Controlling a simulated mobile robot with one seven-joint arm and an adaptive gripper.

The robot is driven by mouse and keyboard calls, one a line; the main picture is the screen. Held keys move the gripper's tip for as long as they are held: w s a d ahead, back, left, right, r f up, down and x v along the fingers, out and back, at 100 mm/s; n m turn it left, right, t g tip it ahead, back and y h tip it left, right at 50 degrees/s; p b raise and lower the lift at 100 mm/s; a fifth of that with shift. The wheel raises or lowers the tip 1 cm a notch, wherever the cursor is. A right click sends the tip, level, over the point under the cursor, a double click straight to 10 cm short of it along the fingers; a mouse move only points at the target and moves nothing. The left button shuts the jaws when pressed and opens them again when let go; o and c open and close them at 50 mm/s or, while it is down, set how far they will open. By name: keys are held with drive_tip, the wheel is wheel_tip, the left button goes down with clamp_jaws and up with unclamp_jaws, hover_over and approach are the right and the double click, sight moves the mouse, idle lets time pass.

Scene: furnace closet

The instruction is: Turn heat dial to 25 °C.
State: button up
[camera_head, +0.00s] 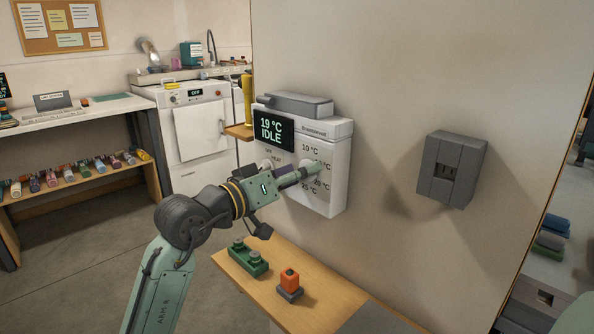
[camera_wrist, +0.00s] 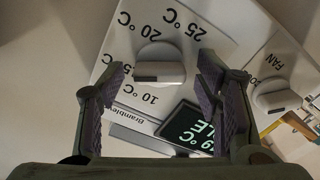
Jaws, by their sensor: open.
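The heat dial (camera_wrist: 160,66) is a light grey knob with a raised bar, on the white control unit (camera_head: 337,180). In the wrist view, marks for 10, 20 and 25 °C surround it; I cannot tell which one it points to. The unit's dark display (camera_head: 274,130) reads 19 °C and IDLE. My gripper (camera_head: 313,170) is at the front of the unit and covers the dial in the head view. In the wrist view my gripper (camera_wrist: 160,88) is open, one finger on each side of the dial, with gaps showing between.
A second knob (camera_wrist: 277,97), near a FAN label, sits beside the heat dial. A grey wall box (camera_head: 450,168) hangs to the right. Below, a wooden shelf (camera_head: 330,299) holds a green block (camera_head: 249,259) and an orange-topped switch (camera_head: 289,283).

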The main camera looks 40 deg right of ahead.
drive_tip(key=c, duration=1.1)
drive_tip(key=shift+b, duration=0.3)
drive_tip(key=m+b, duration=0.6)
drive_tip(key=m, duration=0.6)
drive_tip(key=m+b, duration=0.7)
drive_tip(key=m, duration=0.4)
drive_tip(key=shift+s+m+b, duration=0.2)
drive_tip(key=shift+m+b, duration=0.1)
drive_tip(key=shift+m, duration=0.1)
